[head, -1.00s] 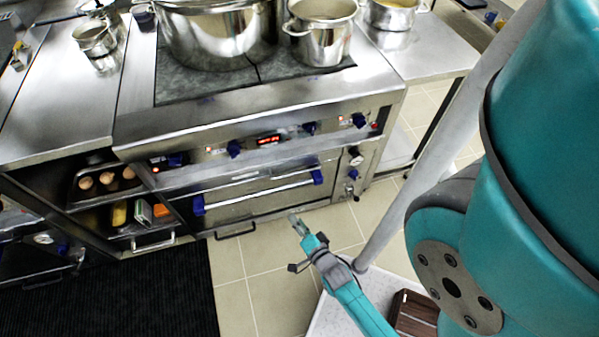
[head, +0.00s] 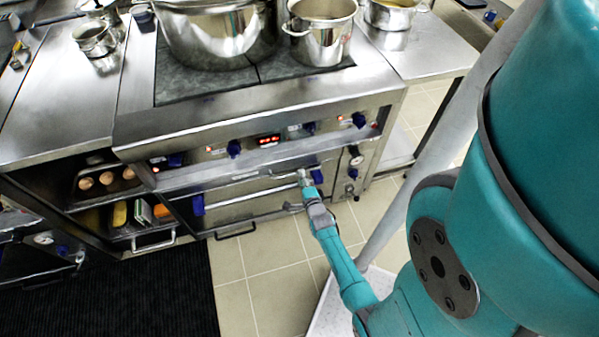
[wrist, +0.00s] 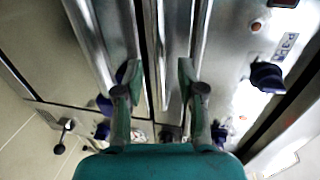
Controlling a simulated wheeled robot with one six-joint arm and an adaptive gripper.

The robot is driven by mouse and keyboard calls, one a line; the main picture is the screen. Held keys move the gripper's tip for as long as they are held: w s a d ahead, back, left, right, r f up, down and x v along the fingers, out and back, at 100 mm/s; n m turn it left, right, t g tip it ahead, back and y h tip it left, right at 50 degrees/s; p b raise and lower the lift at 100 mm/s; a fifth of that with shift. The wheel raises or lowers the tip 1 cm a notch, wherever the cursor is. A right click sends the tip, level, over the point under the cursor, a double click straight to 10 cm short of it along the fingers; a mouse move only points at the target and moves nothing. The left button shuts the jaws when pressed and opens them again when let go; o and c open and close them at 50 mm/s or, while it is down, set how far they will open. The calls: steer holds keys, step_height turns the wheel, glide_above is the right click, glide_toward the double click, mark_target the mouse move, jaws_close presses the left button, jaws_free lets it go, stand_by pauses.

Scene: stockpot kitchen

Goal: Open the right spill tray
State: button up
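The right spill tray (head: 282,168) is a narrow steel front between the control panel and the oven door. It looks shut, and my arm's end hides part of it. My gripper (head: 303,174) is at the right part of this strip. In the wrist view my gripper (wrist: 158,72) is open, with one finger on each side of a steel strip of the tray front (wrist: 175,40) and a dark seam. I cannot tell whether the fingers touch it.
The oven door handle (head: 245,198) runs just below my gripper. Blue knobs (head: 234,149) line the control panel above; one knob (wrist: 266,77) is near the right finger in the wrist view. A large pot (head: 215,38) and a smaller pot (head: 320,42) stand on the cooktop.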

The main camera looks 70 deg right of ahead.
steer(key=shift+x, duration=1.95)
jaws_close()
